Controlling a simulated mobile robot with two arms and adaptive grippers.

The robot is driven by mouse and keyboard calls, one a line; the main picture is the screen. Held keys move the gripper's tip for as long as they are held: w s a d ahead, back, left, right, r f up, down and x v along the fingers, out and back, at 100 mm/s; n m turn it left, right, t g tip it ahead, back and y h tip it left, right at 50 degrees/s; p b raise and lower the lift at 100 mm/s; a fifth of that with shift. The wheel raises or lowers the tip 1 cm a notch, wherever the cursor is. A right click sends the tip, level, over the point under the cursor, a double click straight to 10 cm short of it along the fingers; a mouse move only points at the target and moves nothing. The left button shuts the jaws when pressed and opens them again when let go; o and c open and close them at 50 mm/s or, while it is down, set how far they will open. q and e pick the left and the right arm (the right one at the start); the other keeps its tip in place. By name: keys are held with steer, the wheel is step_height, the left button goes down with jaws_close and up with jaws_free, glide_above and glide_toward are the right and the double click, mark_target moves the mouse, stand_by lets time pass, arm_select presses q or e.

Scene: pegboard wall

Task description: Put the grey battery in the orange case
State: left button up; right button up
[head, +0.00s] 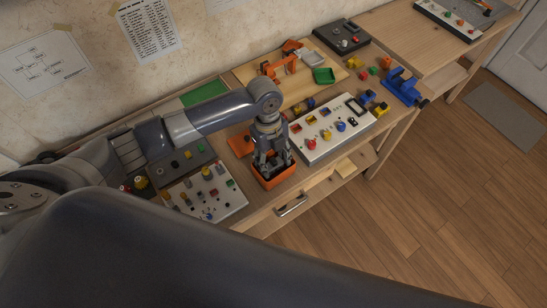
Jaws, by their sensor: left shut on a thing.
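The orange case (286,180) is an open box near the front edge of the workbench in the head view. My left gripper (271,168) points down over it, with its fingertips at or inside the case opening. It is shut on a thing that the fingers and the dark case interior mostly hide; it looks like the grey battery. I cannot tell whether the battery touches the case floor. An orange flat piece (240,145) lies just behind and to the left of the case. My right gripper is not in view.
A white control panel (335,133) stands close to the right of the case. Another white panel (224,199) with knobs lies to the left. A drawer handle (292,205) shows below the front edge.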

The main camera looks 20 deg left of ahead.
arm_select(q)
steer(key=o, duration=0.8)
steer(key=shift+f, duration=0.1)
steer(key=shift+c, duration=0.2)
steer(key=shift+o, duration=0.3)
steer(key=shift+r, duration=0.3)
step_height(320, 180, up, 13)
steer(key=w+a+b, duration=0.1)
steer(key=shift+a+f+b, duration=0.2)
steer(key=shift+b, duration=0.2)
